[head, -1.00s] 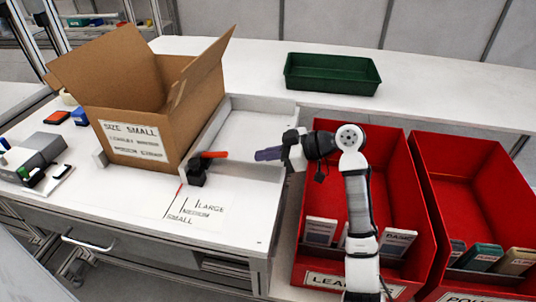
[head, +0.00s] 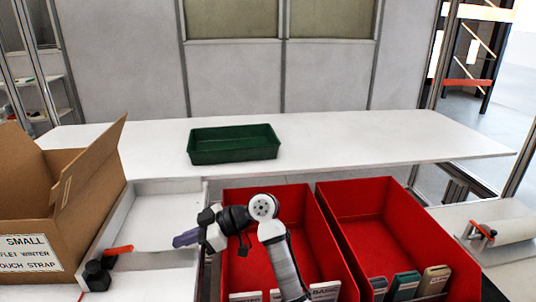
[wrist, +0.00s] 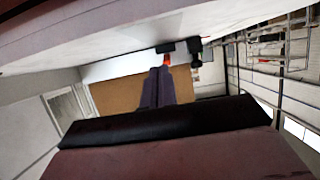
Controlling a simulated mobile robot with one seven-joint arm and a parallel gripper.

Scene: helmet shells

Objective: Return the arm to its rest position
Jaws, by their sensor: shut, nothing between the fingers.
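My gripper (head: 185,239) is at the lower middle of the head view, at the end of my white and black arm. Its purple-grey fingers are shut with nothing between them and point left, over the white table section beside the left red bin. In the wrist view the closed fingers (wrist: 157,88) point toward the brown cardboard box (wrist: 118,97). My arm is bent, with its elbow over the left red bin.
A cardboard box (head: 98,180) stands at the left. A black tool with an orange handle (head: 98,275) lies beside it. Two red bins, left (head: 232,268) and right (head: 385,210), hold several packets. A green tray (head: 232,157) sits on the white table (head: 340,137).

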